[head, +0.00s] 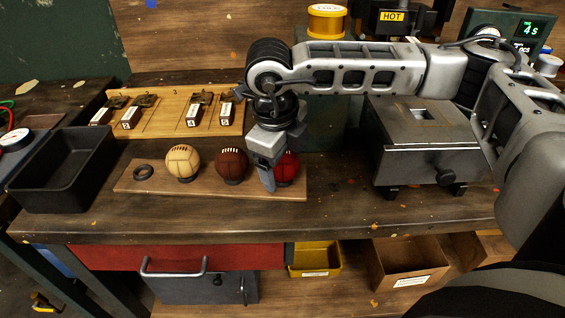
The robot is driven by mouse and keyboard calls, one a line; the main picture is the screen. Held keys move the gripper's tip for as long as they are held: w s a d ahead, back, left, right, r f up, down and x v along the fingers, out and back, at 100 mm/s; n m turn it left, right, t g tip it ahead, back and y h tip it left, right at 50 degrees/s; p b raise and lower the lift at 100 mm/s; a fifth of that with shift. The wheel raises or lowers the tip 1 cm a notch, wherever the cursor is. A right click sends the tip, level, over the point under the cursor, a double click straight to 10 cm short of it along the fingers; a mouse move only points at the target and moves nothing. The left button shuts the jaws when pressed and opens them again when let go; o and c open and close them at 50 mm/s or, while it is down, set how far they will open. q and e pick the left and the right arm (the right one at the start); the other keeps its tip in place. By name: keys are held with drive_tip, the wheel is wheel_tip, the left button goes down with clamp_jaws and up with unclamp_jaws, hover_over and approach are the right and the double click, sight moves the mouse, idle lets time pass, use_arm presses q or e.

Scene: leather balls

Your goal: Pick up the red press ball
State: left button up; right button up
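The red press ball (289,170) sits at the right part of a low wooden board on the bench, in the head view. My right gripper (268,181) points down at the ball's left side, and one finger covers part of the ball. The other finger is not clearly seen, so I cannot tell whether the gripper touches or grips the ball. A brown ball (231,165) and a cream ball (183,162) stand to its left on small dark rings. My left gripper is not in view.
An empty dark ring (143,173) lies at the left of the wooden board (212,192). A black bin (62,172) stands further left. A wooden rack (172,118) with labelled tools lies behind. A grey metal box (425,145) stands to the right.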

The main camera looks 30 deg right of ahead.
drive_tip(key=c, duration=0.9)
drive_tip(key=shift+r, duration=0.15)
